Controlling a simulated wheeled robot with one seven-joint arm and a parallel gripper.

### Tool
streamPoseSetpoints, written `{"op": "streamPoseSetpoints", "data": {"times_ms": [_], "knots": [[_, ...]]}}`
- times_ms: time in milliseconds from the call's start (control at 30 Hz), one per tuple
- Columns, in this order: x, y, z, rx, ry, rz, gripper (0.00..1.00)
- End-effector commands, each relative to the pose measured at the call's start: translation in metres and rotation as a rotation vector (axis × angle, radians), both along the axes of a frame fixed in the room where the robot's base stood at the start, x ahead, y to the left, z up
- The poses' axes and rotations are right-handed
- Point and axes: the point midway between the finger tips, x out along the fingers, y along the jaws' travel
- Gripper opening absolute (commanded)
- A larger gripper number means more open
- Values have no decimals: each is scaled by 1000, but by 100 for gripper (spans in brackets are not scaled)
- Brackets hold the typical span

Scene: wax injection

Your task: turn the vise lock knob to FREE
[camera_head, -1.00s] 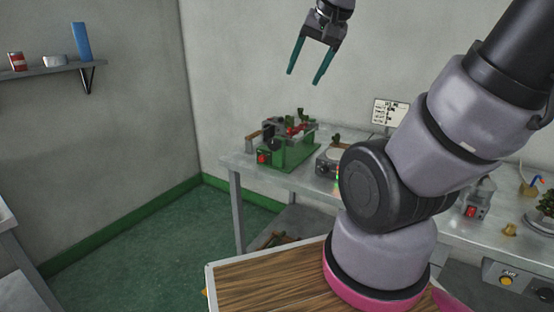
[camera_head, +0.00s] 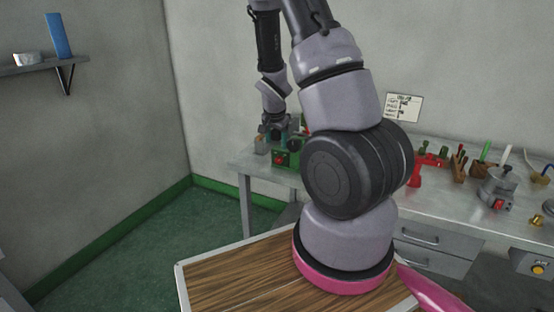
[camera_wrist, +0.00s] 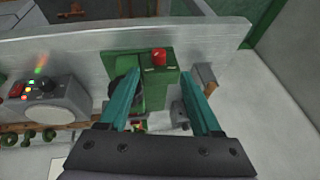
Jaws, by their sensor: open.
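The green vise machine (camera_wrist: 155,85) is in the middle of the wrist view, with a red knob (camera_wrist: 159,57) on its near end. No FREE or LOCK marking can be read, so I cannot tell the knob's setting. A dark round part (camera_wrist: 124,88) sits on the machine's left side, partly behind a finger. My gripper (camera_wrist: 160,77) is open, its two teal fingers on either side of the machine in this view, with nothing between them that I can see held. In the head view the machine (camera_head: 283,159) is mostly hidden behind my arm and gripper.
A grey heater-like unit (camera_wrist: 58,103) with lit buttons stands left of the machine in the wrist view. A grey block with a wooden top (camera_wrist: 205,76) is to the right. The grey bench (camera_head: 262,172) also carries red fixtures (camera_head: 428,160) and a pot (camera_head: 497,187).

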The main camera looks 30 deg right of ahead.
Motion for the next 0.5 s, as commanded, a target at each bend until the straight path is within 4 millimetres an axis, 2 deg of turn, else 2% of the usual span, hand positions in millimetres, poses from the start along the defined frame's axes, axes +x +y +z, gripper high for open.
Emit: {"op": "streamPoseSetpoints", "data": {"times_ms": [167,500], "knots": [[7,-6,-21,-1,4,-2,65],[29,-18,-76,0,4,-1,65]]}}
